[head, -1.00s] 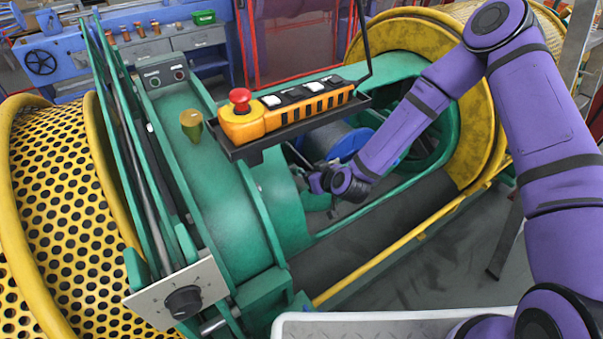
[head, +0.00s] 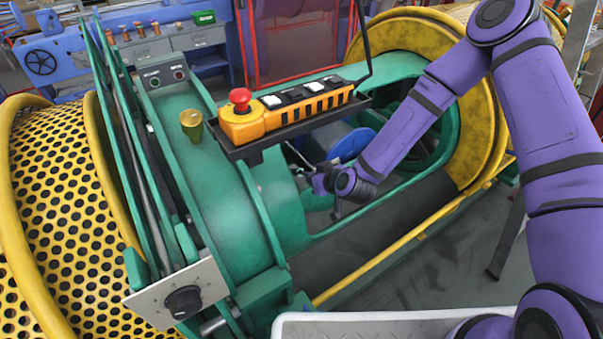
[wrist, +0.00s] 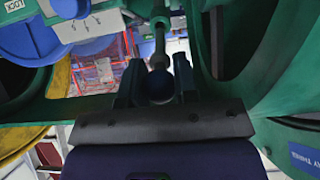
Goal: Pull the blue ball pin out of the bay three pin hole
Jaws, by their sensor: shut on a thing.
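The blue ball pin has a dark blue ball (wrist: 160,86) and a pale metal shaft in the wrist view. My gripper (wrist: 157,78) is shut on the ball, with one finger on either side. The shaft runs from the ball toward a green round fitting (wrist: 160,14); I cannot tell how much of it still sits in a hole. In the head view my gripper (head: 318,182) is inside the opening of the green machine frame, beside its green drum-like housing (head: 278,190). The ball is not clear there.
The orange control box (head: 285,112) with a red button hangs on a tray above my gripper. A blue reel (head: 350,145) is just behind my wrist. Green frame walls (wrist: 228,55) stand close on both sides. A yellow rail (head: 385,258) runs along the front.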

